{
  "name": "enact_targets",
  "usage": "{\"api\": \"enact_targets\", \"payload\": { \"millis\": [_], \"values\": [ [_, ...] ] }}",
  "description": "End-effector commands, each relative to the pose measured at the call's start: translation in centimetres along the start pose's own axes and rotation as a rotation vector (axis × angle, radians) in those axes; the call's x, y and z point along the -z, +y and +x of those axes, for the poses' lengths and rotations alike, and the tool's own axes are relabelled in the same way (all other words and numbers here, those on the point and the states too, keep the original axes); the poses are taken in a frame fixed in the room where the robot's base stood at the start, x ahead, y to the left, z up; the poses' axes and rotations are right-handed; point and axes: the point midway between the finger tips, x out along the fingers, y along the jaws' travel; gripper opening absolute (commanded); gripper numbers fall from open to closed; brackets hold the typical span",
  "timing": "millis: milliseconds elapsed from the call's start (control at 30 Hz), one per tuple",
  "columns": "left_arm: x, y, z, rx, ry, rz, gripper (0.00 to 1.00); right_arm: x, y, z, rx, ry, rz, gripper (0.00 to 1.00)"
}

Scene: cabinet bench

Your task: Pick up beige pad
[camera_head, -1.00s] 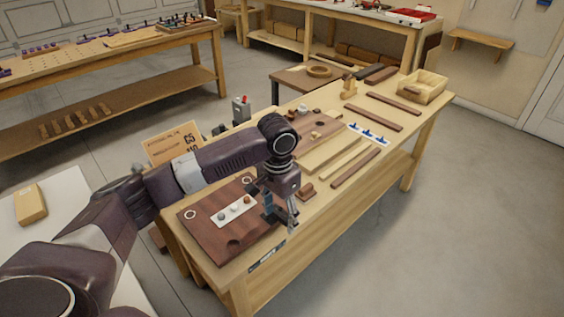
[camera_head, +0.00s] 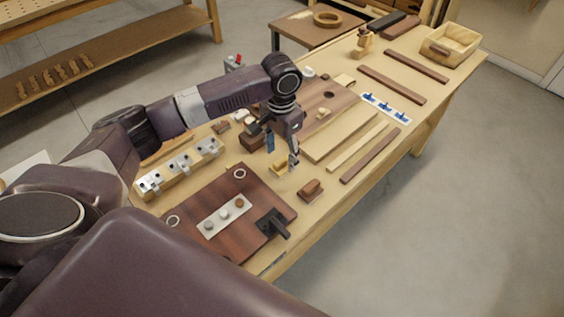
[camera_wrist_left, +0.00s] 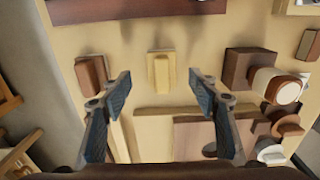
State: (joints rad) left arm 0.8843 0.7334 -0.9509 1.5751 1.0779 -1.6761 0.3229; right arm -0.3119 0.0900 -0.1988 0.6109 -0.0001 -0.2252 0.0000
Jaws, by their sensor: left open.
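The beige pad (camera_head: 277,168) is a small pale yellow block with a raised strip. It lies on the bench top near my left gripper (camera_head: 281,157). In the left wrist view the pad (camera_wrist_left: 161,72) sits centred ahead of the gap between the two fingertips (camera_wrist_left: 160,88). My left gripper is open and empty, with its fingers pointing down. The pad is outside the fingers and appears apart from them. In the head view a finger partly covers the pad. My right gripper is not in view.
A brown block (camera_head: 311,189) and a dark brown block (camera_head: 252,141) flank the pad. A dark board (camera_head: 190,205) with a black handle-like piece (camera_head: 274,222) lies nearer. Long wooden strips (camera_head: 370,155) lie to the right. Bare bench surrounds the pad.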

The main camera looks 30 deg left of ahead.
Motion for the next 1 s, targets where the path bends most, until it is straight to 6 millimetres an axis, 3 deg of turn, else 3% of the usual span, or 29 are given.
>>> {"api": "enact_targets", "payload": {
  "millis": [67,167,400,533,933,1000],
  "values": [
    [0.0,0.1,1.2,0.0,-0.005,0.0,0.55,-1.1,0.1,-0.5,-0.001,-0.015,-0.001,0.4],
    [0.0,0.1,2.8,0.0,-0.005,0.001,0.55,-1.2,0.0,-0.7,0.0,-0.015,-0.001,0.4],
    [0.1,0.1,4.3,0.001,0.0,0.002,0.55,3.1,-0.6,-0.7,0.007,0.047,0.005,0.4],
    [0.1,0.1,4.2,0.001,0.0,0.001,0.55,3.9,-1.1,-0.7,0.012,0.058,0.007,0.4],
    [0.1,0.0,4.2,0.001,0.0,0.001,0.12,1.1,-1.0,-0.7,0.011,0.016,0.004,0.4],
    [0.1,0.0,4.2,0.001,0.0,0.001,0.1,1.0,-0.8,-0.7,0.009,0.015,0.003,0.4]
  ]
}}
